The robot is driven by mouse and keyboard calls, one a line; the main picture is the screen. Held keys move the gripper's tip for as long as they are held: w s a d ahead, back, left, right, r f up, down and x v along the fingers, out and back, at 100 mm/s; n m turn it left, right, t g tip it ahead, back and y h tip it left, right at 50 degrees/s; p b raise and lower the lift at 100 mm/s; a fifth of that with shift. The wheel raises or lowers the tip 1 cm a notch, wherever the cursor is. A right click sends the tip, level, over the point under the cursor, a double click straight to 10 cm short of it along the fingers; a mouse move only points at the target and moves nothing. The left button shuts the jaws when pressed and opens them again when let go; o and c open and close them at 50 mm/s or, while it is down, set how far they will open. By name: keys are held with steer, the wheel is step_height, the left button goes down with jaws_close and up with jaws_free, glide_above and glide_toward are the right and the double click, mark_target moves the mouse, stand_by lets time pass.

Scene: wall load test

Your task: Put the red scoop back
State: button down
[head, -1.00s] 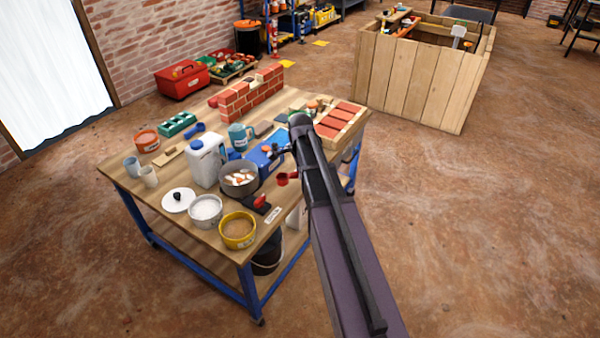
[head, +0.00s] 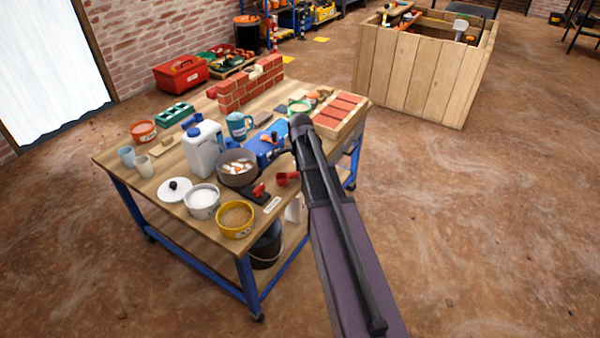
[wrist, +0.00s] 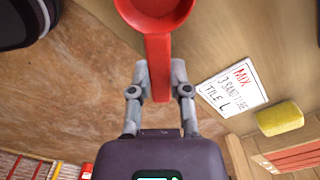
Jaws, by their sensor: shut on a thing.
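The red scoop (head: 287,179) shows at the table's right front side in the head view, close to my arm. In the wrist view the scoop (wrist: 155,12) is large, its bowl cut by the top edge. Its handle runs down between the fingers of my gripper (wrist: 157,68), which is shut on it. In the head view my arm hides most of the gripper. The wooden table (head: 172,242) has blue legs. I cannot tell whether the scoop touches anything besides my fingers.
A grey pot (head: 237,168), a white tub (head: 202,201) and a yellow tub (head: 235,220) stand near the scoop. A white mix card (wrist: 232,87) and a yellow sponge (wrist: 281,118) lie right of it in the wrist view. A dark bucket (head: 267,246) is under the tabletop.

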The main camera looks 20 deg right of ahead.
steer(key=shift+f+b, duration=0.4)
steer(key=shift+f, duration=0.05)
stand_by(0.9)
steer(key=c, duration=0.5)
jaws_free()
steer(key=o, duration=0.4)
steer(key=shift+r, duration=0.1)
steer(key=shift+r+p, duration=3.4)
steer(key=shift+p, duration=0.1)
